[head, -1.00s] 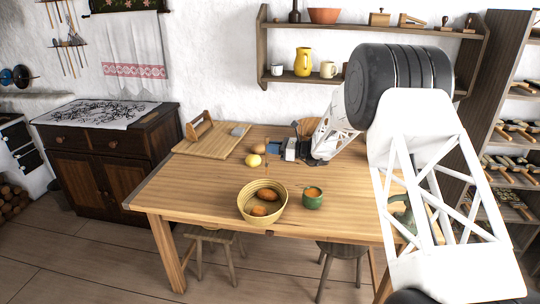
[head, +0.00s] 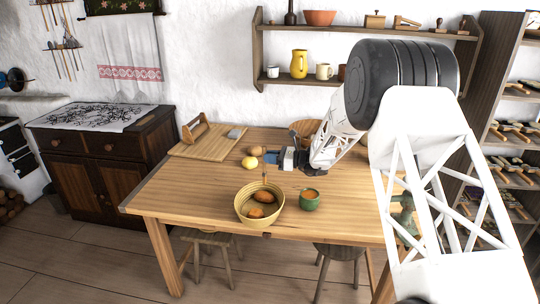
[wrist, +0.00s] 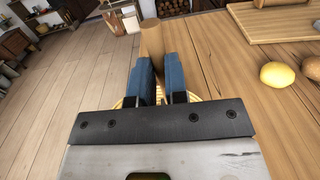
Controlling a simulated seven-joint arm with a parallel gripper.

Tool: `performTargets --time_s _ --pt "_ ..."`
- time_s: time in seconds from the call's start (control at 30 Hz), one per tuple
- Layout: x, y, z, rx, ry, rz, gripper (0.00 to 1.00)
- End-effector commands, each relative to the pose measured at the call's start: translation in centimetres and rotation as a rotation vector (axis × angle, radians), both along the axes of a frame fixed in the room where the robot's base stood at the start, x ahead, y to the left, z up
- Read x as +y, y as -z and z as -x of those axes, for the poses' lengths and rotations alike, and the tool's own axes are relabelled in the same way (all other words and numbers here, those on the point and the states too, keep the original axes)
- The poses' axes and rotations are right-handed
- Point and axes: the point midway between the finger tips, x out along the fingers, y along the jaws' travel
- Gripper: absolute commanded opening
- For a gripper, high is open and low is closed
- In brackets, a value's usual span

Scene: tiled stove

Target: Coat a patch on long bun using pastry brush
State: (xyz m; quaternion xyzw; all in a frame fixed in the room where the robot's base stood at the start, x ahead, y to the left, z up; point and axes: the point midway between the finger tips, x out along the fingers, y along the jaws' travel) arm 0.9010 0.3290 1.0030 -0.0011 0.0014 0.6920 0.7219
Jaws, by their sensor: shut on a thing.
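My gripper (head: 270,158) is above the table, just behind the bowl, with its blue fingers shut on the pastry brush (head: 265,174). The brush's thick tan handle (wrist: 151,38) stands up between the fingers in the wrist view. Its thin lower part points down toward the wicker bowl (head: 241,207); whether its tip touches anything is unclear. Two brown buns lie in the bowl: one at the back (head: 264,197) and one at the front (head: 256,212). Which is the long bun is hard to tell. In the wrist view my gripper hides most of the bowl.
A green mug (head: 309,202) with orange-brown contents stands right of the bowl. A cutting board (head: 205,146) is at the back left. The table's left front is clear.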

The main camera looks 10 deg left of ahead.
Motion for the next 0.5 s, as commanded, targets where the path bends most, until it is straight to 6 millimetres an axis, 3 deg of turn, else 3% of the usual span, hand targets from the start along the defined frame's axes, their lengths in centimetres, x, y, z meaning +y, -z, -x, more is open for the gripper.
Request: performTargets --time_s 0.5 --pt "0.0 4.8 0.0 0.001 0.000 0.000 0.00"
